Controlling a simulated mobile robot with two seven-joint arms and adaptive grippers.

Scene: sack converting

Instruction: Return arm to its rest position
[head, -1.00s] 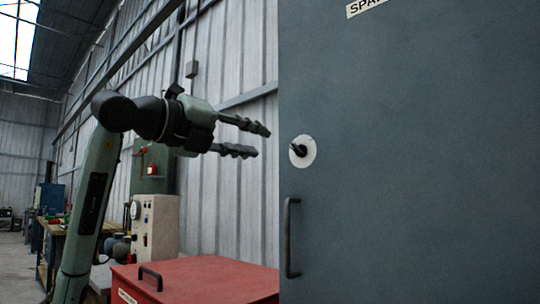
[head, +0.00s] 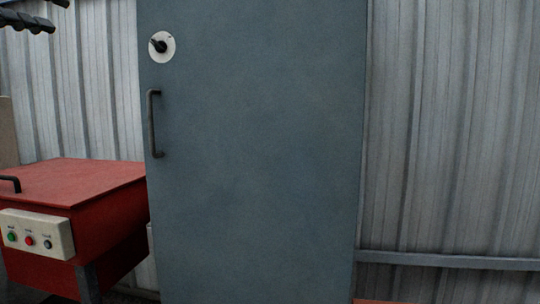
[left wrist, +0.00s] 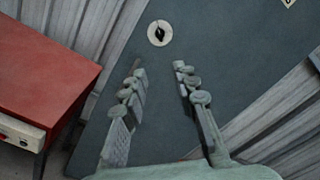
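My left gripper (head: 57,15) shows only as two dark finger ends at the top left corner of the head view. In the left wrist view my left gripper (left wrist: 159,68) is open, with its fingers apart and nothing between them. Beyond the fingertips is the round white plate with a dark knob (left wrist: 158,33), apart from the fingers. The knob (head: 160,47) sits high on the left side of the grey-blue cabinet door (head: 265,160). My left arm is out of the head view. My right gripper is in neither view.
The cabinet door is shut and has a dark vertical handle (head: 152,124). A red lidded chest (head: 90,182) with a button panel (head: 37,234) stands to its left. Corrugated wall (head: 450,130) with a horizontal rail (head: 450,261) lies to the right.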

